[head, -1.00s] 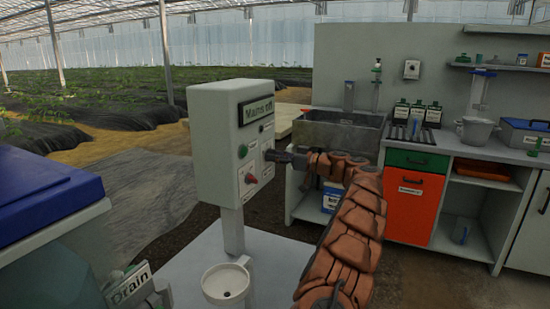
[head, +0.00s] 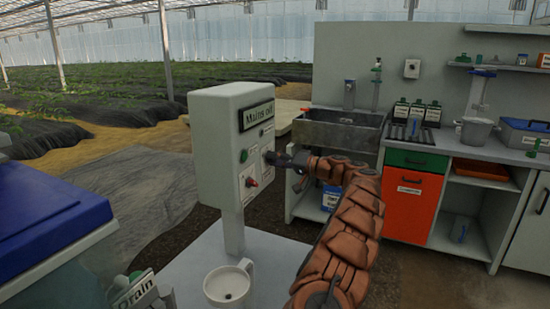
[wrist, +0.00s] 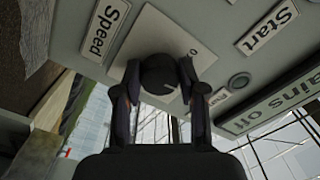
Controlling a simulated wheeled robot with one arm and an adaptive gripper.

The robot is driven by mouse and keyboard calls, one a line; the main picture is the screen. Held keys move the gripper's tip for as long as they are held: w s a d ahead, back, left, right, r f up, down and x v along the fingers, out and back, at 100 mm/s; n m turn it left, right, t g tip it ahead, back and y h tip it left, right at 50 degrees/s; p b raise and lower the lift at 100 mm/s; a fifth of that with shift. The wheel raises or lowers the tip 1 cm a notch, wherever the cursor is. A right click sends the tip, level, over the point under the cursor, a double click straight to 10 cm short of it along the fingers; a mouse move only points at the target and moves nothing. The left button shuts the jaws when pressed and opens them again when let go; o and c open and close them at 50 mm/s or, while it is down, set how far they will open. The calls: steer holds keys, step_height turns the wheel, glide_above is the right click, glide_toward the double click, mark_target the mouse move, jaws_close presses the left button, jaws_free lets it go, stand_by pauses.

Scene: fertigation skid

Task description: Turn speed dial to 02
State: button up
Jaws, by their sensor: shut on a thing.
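The grey control box (head: 215,160) stands on a post in the head view, with a "Mains off" sign (head: 258,116) on its front. In the wrist view the dark round speed dial (wrist: 159,74) sits on a white scale plate (wrist: 182,40), beside the "Speed" label (wrist: 105,27). My gripper (wrist: 160,72) is shut on the dial, one finger on each side. A small pale mark shows on the dial's edge; the scale figures are mostly hidden or unreadable. In the head view my gripper (head: 273,158) reaches the box front from the right and hides the dial.
A green button (head: 244,156) and a red knob (head: 252,182) are left of my gripper on the box. A white mug-like cup (head: 228,287) stands below. A blue-lidded tank (head: 50,215) is at left; a sink bench (head: 335,130) stands behind my arm.

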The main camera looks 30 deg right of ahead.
steer(key=shift+m, duration=0.6)
steer(key=shift+p, duration=0.3)
steer(key=o, duration=1.1)
steer(key=shift+o, duration=0.2)
steer(key=shift+s, duration=0.1)
steer(key=v, duration=1.2)
steer(key=shift+a, duration=0.15)
